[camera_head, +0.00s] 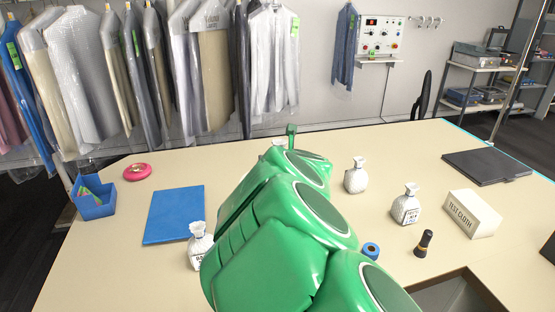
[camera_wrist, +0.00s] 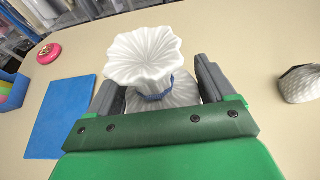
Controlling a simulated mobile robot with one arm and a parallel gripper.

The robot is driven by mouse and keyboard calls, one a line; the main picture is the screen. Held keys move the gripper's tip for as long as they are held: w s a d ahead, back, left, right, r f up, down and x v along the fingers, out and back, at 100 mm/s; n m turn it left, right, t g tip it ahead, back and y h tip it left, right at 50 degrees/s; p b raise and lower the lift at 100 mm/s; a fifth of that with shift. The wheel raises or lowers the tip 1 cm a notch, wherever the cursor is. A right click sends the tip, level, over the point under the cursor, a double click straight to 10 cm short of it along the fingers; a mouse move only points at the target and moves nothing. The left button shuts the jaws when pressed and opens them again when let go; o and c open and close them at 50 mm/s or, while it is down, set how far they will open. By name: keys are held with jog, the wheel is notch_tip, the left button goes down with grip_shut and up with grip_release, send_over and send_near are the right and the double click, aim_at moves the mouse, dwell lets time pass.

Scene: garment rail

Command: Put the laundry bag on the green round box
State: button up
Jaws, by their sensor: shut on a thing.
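My gripper (camera_wrist: 156,84) is shut on a white, pleated laundry bag (camera_wrist: 143,52) with a flared top and a blue tie at its neck. The bag stands between the two grey fingers; I cannot tell whether it touches the table. In the head view my green arm covers the middle of the table and hides most of the gripper. A small white patch (camera_head: 278,142) shows beside the arm, perhaps the held bag. I cannot make out a green round box in either view; the arm may hide it.
Other white bags stand at the left (camera_head: 198,248), centre right (camera_head: 356,177) and right (camera_head: 405,205). A blue mat (camera_head: 174,215), blue bin (camera_head: 95,205) and pink round box (camera_head: 137,172) lie left. A white carton (camera_head: 472,214), black bottle (camera_head: 423,243) and dark folder (camera_head: 487,165) lie right.

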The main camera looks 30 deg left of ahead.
jog(key=shift+f, duration=0.15)
jog(key=o, duration=1)
jog(key=shift+o, duration=0.2)
jog(key=shift+v, duration=2.45)
jog(key=shift+r, duration=3.7)
